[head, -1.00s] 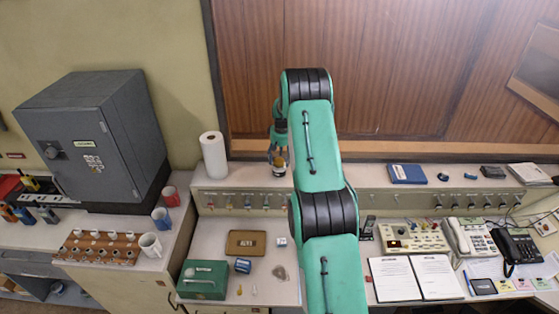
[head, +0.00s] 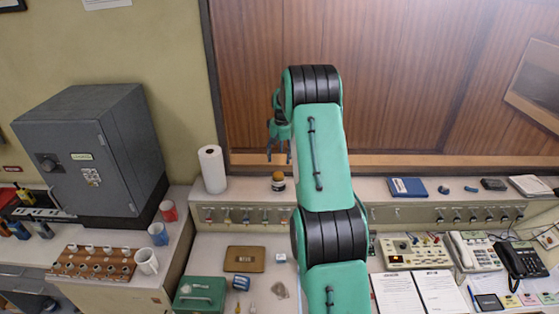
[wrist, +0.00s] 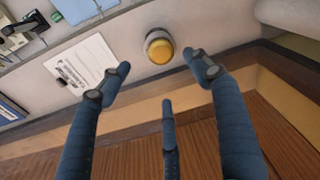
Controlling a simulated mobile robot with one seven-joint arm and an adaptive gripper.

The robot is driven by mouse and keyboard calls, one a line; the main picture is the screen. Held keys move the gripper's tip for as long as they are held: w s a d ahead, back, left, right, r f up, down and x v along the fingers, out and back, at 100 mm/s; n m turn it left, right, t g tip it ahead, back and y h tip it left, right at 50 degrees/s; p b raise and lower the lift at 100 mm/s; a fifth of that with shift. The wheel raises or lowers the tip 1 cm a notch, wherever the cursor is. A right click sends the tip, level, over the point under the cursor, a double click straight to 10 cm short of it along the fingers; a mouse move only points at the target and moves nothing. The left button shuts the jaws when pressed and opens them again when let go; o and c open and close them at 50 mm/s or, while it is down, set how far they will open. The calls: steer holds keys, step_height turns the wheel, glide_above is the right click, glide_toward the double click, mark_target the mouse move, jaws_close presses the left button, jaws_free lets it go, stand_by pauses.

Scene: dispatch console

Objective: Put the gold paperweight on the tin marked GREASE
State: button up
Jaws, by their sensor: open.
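The gold paperweight (head: 278,176) is a small rounded gold piece on the back ledge, left of my arm. It sits on top of a short tin (head: 278,186), whose marking I cannot read. In the wrist view the gold top (wrist: 159,51) shows with the grey rim of the tin (wrist: 150,37) around part of it. My gripper (head: 278,155) is open and empty, raised above the paperweight and apart from it. In the wrist view its spread fingers (wrist: 160,80) show, with the gold piece beyond their tips.
A paper towel roll (head: 212,169) stands on the ledge to the left. The wood wall (head: 400,80) rises close behind. A printed white sheet (wrist: 82,70) lies on the ledge beside the tin. A blue book (head: 407,187) lies farther right. The desk below holds a green box (head: 200,293) and phones.

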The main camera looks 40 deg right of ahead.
steer(key=shift+a+r, duration=0.1)
steer(key=shift+r, duration=0.05)
stand_by(0.5)
steer(key=s+a+r+n+t, duration=0.1)
steer(key=s+a+r, duration=0.2)
steer(key=a+r, duration=0.7)
steer(key=s+a+r, duration=0.4)
steer(key=a+r, duration=0.4)
steer(key=a, duration=0.3)
steer(key=s+a+r+n+t, duration=0.1)
steer(key=s+a+r, duration=0.2)
steer(key=a+r, duration=0.65)
steer(key=s+a+r+n+t, duration=0.1)
steer(key=s+a+r, duration=0.3)
steer(key=s+a, duration=1.05)
steer(key=s+a+f, duration=0.2)
steer(key=s+a, duration=0.3)
steer(key=s, duration=0.4)
steer(key=s+a+f+n+t, duration=0.1)
steer(key=s+a+f, duration=0.1)
steer(key=s+a, duration=0.3)
steer(key=s, duration=0.3)
steer(key=shift+s+a+f+y, duration=0.15)
steer(key=shift+s+f+y, duration=0.15)
steer(key=shift+s, duration=0.1)
